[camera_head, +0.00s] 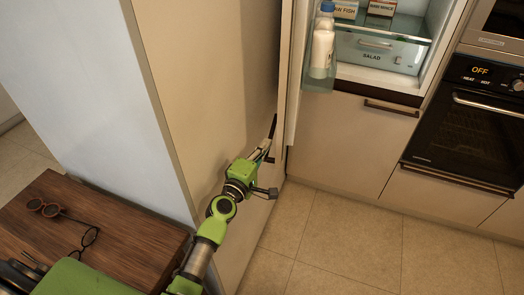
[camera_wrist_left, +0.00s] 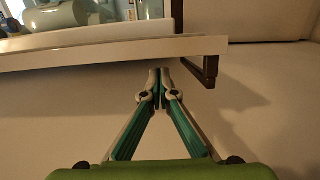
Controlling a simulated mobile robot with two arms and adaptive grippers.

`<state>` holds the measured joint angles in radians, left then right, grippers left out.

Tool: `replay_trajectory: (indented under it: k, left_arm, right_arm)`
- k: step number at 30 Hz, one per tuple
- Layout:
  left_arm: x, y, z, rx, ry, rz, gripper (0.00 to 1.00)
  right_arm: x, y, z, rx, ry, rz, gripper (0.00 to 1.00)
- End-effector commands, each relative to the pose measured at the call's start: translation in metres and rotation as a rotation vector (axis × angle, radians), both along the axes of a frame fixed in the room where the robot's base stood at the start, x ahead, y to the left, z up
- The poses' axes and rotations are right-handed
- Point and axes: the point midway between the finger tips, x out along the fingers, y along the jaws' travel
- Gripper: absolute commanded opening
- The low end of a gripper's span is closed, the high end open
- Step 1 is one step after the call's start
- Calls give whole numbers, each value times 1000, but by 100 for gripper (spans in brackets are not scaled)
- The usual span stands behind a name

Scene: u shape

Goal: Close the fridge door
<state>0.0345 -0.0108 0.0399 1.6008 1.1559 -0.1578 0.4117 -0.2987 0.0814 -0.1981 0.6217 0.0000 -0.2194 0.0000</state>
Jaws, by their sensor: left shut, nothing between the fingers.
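The fridge door (camera_head: 292,75) stands open, seen nearly edge-on in the head view, with a milk bottle (camera_head: 322,45) in its clear inner shelf. Its pale edge crosses the upper part of the left wrist view (camera_wrist_left: 110,52). A dark handle (camera_head: 272,130) is on the door's outer side, and it also shows in the left wrist view (camera_wrist_left: 211,70). The open fridge (camera_head: 343,75) shows a salad drawer and packages. My left gripper (camera_head: 265,149) is shut and empty, beside the door's outer side near the handle. Whether it touches the door is unclear. My right gripper is not in view.
A tall beige panel (camera_head: 205,75) stands close to the left of my left arm. A wooden table (camera_head: 120,235) with glasses (camera_head: 88,238) is at the lower left. An oven (camera_head: 465,130) is at the right. The tiled floor (camera_head: 350,240) in front is clear.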

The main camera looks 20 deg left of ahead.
Motion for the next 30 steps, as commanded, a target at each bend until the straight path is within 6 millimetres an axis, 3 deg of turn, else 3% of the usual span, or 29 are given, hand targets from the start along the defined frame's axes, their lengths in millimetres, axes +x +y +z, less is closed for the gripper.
replay_trajectory:
  k: [6,11,30]
  left_arm:
    - [38,-4,-1,4,0,0,0]
    - [52,-5,-1,4,2,0,0]
    - [56,-10,-2,4,2,-10,0]
  right_arm:
    - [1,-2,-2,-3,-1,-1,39]
    - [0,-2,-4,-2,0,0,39]
    - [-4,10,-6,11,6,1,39]
